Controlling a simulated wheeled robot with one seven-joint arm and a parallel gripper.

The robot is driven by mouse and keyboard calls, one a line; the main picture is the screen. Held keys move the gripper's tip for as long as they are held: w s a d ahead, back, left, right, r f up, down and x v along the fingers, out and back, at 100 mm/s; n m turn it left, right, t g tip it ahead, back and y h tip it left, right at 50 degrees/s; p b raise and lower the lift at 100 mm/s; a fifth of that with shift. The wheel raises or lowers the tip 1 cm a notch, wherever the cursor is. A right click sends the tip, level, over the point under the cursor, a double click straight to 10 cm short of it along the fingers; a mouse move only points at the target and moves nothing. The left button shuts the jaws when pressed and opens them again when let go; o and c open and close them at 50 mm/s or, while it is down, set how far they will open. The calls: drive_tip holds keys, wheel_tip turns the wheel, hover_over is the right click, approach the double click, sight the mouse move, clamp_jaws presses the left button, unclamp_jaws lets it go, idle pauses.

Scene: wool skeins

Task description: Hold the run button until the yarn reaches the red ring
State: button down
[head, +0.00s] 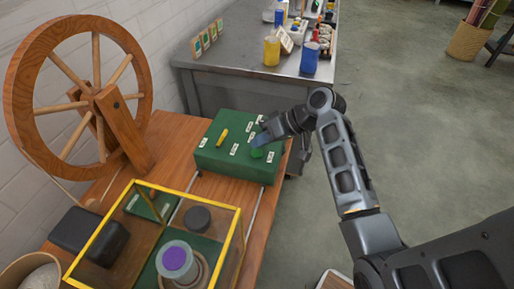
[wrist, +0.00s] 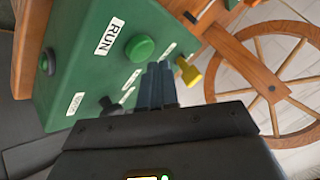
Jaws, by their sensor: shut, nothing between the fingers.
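The green control box (head: 236,165) stands on the wooden bench and carries white labels. In the wrist view the round green run button (wrist: 139,48) sits on its panel beside a label reading RUN. My gripper (head: 258,140) is over the box's right part; its shut, empty fingers also show in the wrist view (wrist: 158,70), with the tips just below and right of the button. The button looks raised and apart from the tips. A spool with a purple top (head: 175,260) stands inside a yellow-framed clear case (head: 236,240). I cannot make out a red ring.
A yellow lever (head: 222,137) stands up from the box; it is close beside my fingers in the wrist view (wrist: 188,72). A black knob (wrist: 110,105) is on the panel too. A big wooden wheel (head: 20,85) is at the left. A grey table (head: 225,50) stands behind.

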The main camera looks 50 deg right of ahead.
sight(260, 153)
idle(0.3)
wheel_tip(260, 153, up, 5)
drive_tip(key=p, duration=0.5)
drive_tip(key=shift+r, duration=0.1)
idle(0.4)
drive_tip(key=shift+s+a+f, duration=0.1)
drive_tip(key=shift+a+f, duration=0.1)
drive_tip(key=shift+f, duration=0.05)
drive_tip(key=s+a+f+t+h, duration=0.1)
drive_tip(key=s+a+f+h, duration=0.15)
drive_tip(key=s+a, duration=0.45)
drive_tip(key=s+a+f+t+h, duration=0.1)
drive_tip(key=s+a+f+h, duration=0.15)
drive_tip(key=s+a, duration=0.45)
drive_tip(key=s+a+r+n+t, duration=0.2)
drive_tip(key=s+a+r, duration=0.1)
drive_tip(key=s+r, duration=0.4)
drive_tip(key=s+a+r+n+t+y, duration=0.1)
drive_tip(key=s+a+r, duration=0.3)
drive_tip(key=s+r, duration=0.4)
wheel_tip(260, 153, up, 3)
drive_tip(key=shift+s+f+n+t, duration=0.25)
drive_tip(key=shift+n+t, duration=0.15)
drive_tip(key=shift+t, duration=0.5)
